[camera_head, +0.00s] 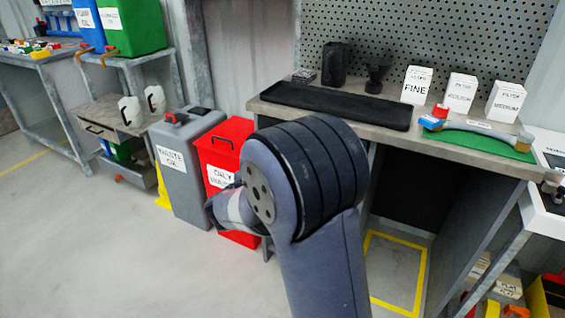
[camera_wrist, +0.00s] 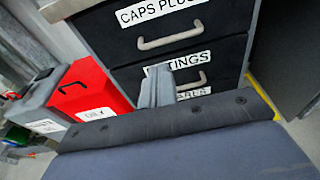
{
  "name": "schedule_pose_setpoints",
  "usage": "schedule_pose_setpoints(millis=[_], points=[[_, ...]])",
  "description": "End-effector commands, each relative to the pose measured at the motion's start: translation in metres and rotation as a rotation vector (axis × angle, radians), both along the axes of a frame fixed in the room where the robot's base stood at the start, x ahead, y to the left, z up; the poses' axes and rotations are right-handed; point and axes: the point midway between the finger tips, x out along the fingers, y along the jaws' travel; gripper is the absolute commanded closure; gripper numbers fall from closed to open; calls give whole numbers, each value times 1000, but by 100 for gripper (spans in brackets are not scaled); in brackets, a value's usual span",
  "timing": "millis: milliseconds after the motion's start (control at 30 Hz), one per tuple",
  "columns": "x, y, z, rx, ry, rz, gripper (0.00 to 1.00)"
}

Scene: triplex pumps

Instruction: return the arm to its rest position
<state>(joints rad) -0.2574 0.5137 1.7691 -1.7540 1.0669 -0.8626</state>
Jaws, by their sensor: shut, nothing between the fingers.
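My arm (camera_head: 320,200) rises in the middle of the head view, its thick dark joint in front of the workbench edge. My gripper is mostly hidden behind the arm there. In the wrist view my gripper (camera_wrist: 157,80) shows as two grey fingers side by side, shut and empty. They appear in front of the dark drawers (camera_wrist: 185,50), though I cannot tell how far off those are.
A red bin (camera_head: 232,150) and a grey waste-oil bin (camera_head: 180,165) stand left of my arm. The workbench (camera_head: 440,145) behind holds a black tray (camera_head: 335,105), white filter boxes (camera_head: 460,92) and a green mat (camera_head: 500,148). Open floor (camera_head: 90,240) lies at the left.

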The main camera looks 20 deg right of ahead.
Motion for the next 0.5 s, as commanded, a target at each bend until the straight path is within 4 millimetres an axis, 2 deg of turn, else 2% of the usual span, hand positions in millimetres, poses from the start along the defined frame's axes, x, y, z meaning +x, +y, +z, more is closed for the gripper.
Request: schedule_pose_setpoints(millis=[100,200,500], points=[[-13,15,5,0,1,3,100],[-20,22,6,1,1,1,100],[-25,25,6,1,0,-2,100]])
